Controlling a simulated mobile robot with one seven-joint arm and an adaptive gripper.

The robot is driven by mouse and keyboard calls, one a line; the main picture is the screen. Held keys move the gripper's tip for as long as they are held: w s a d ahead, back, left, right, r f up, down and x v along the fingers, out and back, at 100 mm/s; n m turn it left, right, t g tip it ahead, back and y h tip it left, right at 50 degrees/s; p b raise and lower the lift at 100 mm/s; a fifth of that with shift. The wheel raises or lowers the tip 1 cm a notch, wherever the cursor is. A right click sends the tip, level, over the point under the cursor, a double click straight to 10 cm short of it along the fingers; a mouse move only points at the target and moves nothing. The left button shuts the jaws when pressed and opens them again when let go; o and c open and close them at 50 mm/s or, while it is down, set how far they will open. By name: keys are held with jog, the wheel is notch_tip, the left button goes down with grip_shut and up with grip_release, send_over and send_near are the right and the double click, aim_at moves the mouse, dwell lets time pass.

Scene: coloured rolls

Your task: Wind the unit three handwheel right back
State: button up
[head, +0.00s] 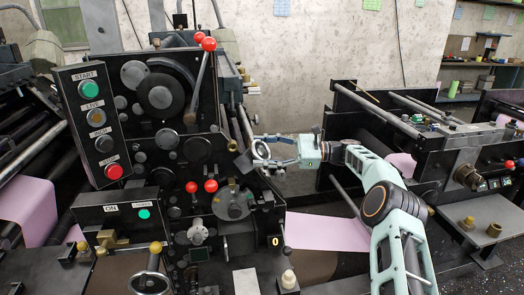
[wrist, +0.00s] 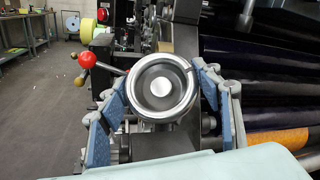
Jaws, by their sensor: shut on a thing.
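A metal handwheel (wrist: 162,62) with a bright rim and a pale round hub fills the middle of the wrist view. It also shows as a small ring (head: 261,149) at the right side of the black machine in the head view. My gripper (head: 272,152) reaches it from the right. In the wrist view its blue-padded fingers (wrist: 163,92) stand on both sides of the wheel, shut on it. The hub hides the shaft behind it. No unit number is readable beside this wheel.
A red-knobbed lever (wrist: 87,62) sticks out left of the wheel. Dark rollers (wrist: 265,85) lie close on the right. The black control panel (head: 95,125) carries START and other buttons. Pink web (head: 325,231) runs below my arm. A second machine (head: 420,130) stands right.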

jog(key=shift+r+n+g, duration=0.1)
jog(key=shift+n+g, duration=0.4)
jog(key=shift+n, duration=0.1)
dwell(0.4)
jog(key=o, duration=1.2)
jog(key=shift+c, duration=0.2)
jog(key=shift+m+t+y+b, duration=0.3)
jog(key=shift+m+t+b, duration=0.15)
jog(key=shift+m+t, duration=1.15)
